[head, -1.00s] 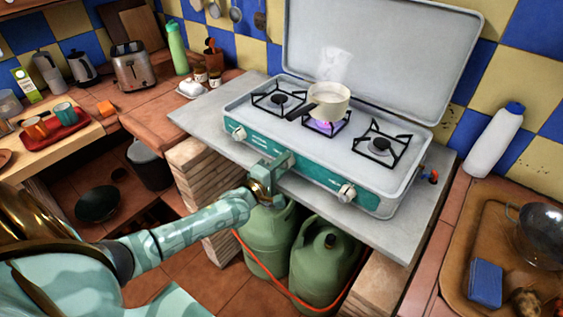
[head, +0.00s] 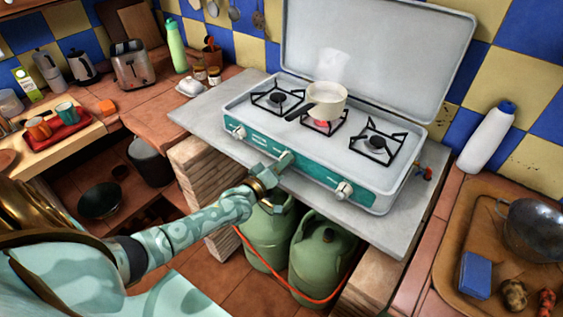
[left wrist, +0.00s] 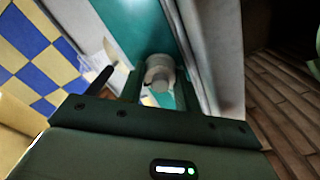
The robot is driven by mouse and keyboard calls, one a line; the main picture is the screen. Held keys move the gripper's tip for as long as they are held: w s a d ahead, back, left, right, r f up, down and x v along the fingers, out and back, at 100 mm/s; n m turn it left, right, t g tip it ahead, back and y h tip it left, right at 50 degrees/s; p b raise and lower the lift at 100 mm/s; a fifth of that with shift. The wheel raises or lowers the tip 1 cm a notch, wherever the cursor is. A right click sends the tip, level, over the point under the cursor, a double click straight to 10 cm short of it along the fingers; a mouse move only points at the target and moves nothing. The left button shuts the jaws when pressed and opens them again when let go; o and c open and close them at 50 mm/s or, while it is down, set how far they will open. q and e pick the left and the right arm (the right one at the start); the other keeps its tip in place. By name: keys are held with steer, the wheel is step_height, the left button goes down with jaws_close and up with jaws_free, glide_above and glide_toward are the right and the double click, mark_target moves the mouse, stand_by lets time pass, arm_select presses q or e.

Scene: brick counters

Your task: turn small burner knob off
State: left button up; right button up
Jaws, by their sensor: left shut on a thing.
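The camping stove (head: 380,194) has a white top, a raised lid and a teal front panel. My left gripper (head: 277,167) is at the middle of that panel and is shut on the middle knob, which it hides in the head view. In the left wrist view the pale knob (left wrist: 160,70) shows between the fingers at the teal panel. A white pot (head: 327,96) with a dark handle steams on the middle burner, which glows red with no blue flame visible. Other pale knobs show at the left (head: 239,132) and right (head: 343,190). My right gripper is out of view.
The stove stands on a grey slab (head: 205,115) over brick piers. Green gas bottles (head: 322,258) with a red hose stand below my left gripper. A white bottle (head: 487,138) and a wooden tray (head: 450,262) are at the right.

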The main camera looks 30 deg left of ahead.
arm_select(q)
steer(key=shift+f, duration=0.1)
stand_by(0.3)
steer(key=o, duration=1)
steer(key=s+p, duration=0.1)
steer(key=s, duration=0.4)
steer(key=s+a+p, duration=0.1)
steer(key=s, duration=0.5)
steer(key=s+p, duration=0.1)
steer(key=s, duration=0.4)
steer(key=shift+s+a, duration=0.15)
